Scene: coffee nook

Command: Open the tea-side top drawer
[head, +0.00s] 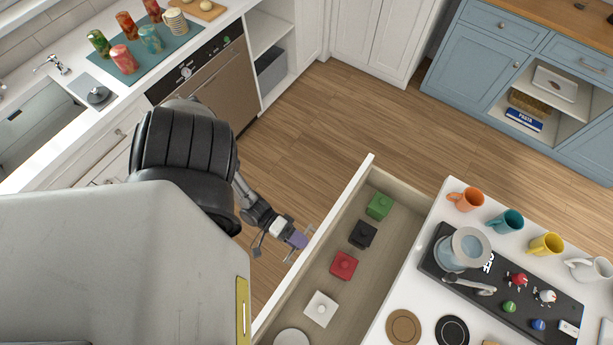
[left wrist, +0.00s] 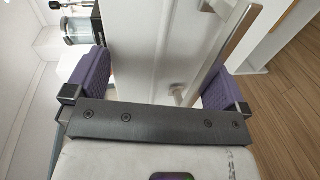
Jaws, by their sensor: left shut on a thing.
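The top drawer (head: 377,247) of the white-topped counter on the right stands open in the head view. Green, black, red and white square boxes lie in it in a row. My left gripper (head: 299,240) is at the outer side of the drawer front (head: 345,202). In the left wrist view the white drawer front (left wrist: 150,45) and its metal bar handle (left wrist: 232,38) show between my purple fingers. The gripper is shut on the handle; its exact contact is partly hidden. My right gripper is not in view.
Orange (head: 465,199), teal (head: 506,221) and yellow (head: 545,244) mugs stand on the counter above the drawer, beside a black tray (head: 437,262). Open wooden floor (head: 330,120) lies beyond the drawer. A sink counter is at left, blue cabinets (head: 465,65) at the back right.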

